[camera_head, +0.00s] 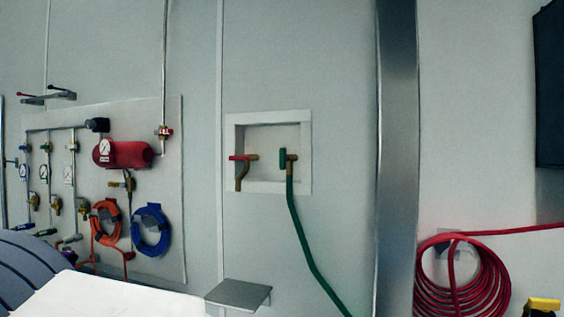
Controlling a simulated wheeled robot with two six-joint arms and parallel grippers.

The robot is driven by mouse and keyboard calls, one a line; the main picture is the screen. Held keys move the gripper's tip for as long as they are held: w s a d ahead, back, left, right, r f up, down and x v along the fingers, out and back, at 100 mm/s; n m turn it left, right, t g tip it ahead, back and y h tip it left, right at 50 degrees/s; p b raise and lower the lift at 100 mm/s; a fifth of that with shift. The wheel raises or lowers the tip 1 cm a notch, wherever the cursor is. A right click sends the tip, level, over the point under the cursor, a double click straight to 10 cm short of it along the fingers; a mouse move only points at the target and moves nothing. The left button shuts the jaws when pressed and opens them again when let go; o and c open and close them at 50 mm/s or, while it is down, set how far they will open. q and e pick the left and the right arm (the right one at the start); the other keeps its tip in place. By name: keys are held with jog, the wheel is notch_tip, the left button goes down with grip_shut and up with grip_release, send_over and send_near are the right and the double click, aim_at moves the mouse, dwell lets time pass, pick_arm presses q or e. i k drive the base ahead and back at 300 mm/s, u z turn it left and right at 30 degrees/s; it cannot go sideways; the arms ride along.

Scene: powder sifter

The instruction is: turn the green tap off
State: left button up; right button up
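The green tap (284,159) sits in a white-framed wall recess, right of centre inside it. A green hose (305,245) runs down from this tap to the lower edge of the view. A red-handled brass tap (241,168) is beside it on the left, its handle lying level.
A grey shelf (238,294) juts out below the recess. A metal column (396,160) stands to the right, with a coiled red hose (462,280) beyond it. A panel (120,215) with gauges, valves and a red tank (128,154) is on the left. The wall around the recess is clear.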

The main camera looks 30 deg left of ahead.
aim_at(283, 157)
jog(key=u, duration=2.55)
jog(key=i, duration=1.15)
jog(key=z, duration=1.3)
